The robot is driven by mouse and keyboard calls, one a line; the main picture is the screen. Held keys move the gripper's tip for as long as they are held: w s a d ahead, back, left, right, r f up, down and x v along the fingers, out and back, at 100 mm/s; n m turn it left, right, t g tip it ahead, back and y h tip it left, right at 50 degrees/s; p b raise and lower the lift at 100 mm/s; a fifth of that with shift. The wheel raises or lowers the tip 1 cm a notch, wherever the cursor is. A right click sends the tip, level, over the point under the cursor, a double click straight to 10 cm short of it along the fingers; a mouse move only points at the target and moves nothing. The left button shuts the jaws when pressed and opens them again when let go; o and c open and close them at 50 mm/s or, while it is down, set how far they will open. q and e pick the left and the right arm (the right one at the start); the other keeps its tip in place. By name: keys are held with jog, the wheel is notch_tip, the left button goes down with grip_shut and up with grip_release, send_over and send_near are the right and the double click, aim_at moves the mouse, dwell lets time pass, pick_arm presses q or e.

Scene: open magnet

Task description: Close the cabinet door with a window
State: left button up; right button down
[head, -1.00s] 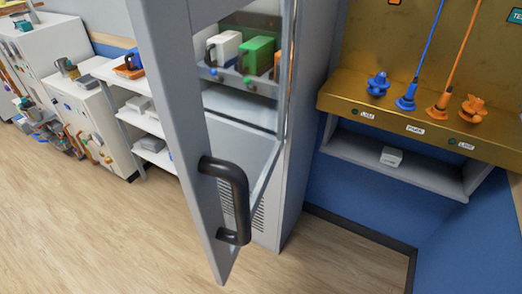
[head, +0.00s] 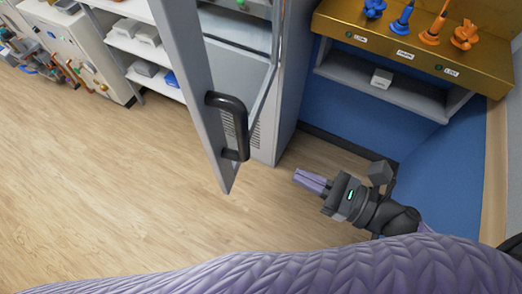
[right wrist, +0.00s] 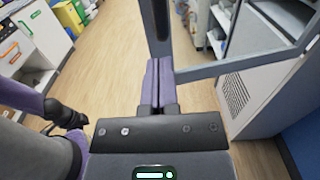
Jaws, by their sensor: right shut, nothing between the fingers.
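The cabinet door (head: 187,90) is a grey frame with a clear window, standing open and angled out from the tall grey cabinet (head: 290,95). Its black bar handle (head: 240,126) is on the side facing right. My right gripper (head: 298,178) is shut and empty, low and to the right of the handle, with a visible gap between them. In the right wrist view, the purple fingertips (right wrist: 159,64) are together, and the door's lower rail (right wrist: 235,64) runs to the right of them. The handle's full shape is not clear there. My left gripper does not show in the head view.
A brass-coloured shelf (head: 400,50) with blue and orange items is on the right, above a grey shelf (head: 400,95). White shelves (head: 130,50) and white cabinets (head: 75,65) stand at the left. The wooden floor (head: 110,190) in front is clear.

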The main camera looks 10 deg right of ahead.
aim_at(249, 152)
jog(key=p+x, duration=0.1)
jog(key=x, duration=0.7)
jog(key=shift+d+r, duration=0.1)
jog(key=shift+w+a+p, duration=0.25)
jog(key=shift+a+p, duration=0.05)
